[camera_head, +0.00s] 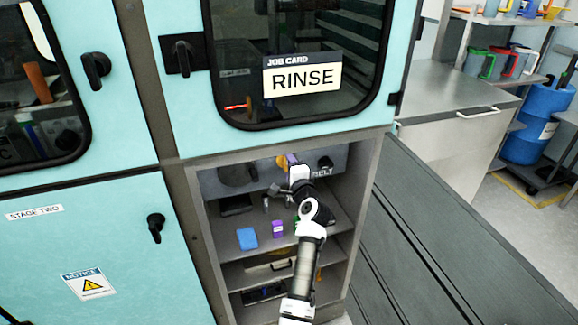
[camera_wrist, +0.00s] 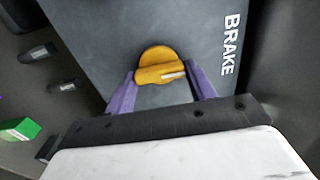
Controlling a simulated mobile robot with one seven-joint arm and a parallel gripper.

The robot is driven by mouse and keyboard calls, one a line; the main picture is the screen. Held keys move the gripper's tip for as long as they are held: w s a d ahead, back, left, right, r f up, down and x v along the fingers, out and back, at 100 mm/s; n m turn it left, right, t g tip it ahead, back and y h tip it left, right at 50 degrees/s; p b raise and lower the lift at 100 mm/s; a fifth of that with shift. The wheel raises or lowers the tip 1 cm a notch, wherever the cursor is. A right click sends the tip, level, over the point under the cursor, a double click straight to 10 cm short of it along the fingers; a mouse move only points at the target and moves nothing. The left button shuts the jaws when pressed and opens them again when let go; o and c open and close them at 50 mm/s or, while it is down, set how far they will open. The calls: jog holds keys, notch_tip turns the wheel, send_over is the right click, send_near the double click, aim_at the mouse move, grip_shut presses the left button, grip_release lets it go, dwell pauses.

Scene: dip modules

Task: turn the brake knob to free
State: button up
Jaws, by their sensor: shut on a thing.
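The yellow brake knob (camera_wrist: 156,62) sits on a grey panel (camera_wrist: 110,35) marked BRAKE in the wrist view. A raised bar crosses its face, with a white mark toward the right end. The purple fingers of my gripper (camera_wrist: 160,76) are on either side of the bar and shut on it. In the head view the knob (camera_head: 281,161) is a small yellow patch at the back of the open lower bay, partly hidden by my gripper (camera_head: 289,160). No free label can be read in either view.
The bay's shelf holds a blue block (camera_head: 247,238), a purple item (camera_head: 278,229) and a green item (camera_wrist: 20,130), partly hidden in the head view by my arm. The bay's side walls stand close around my arm. A job card reading RINSE (camera_head: 302,77) is on the window above.

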jog(key=o, duration=1)
jog(key=b+v, duration=0.3)
jog(key=v, duration=1.1)
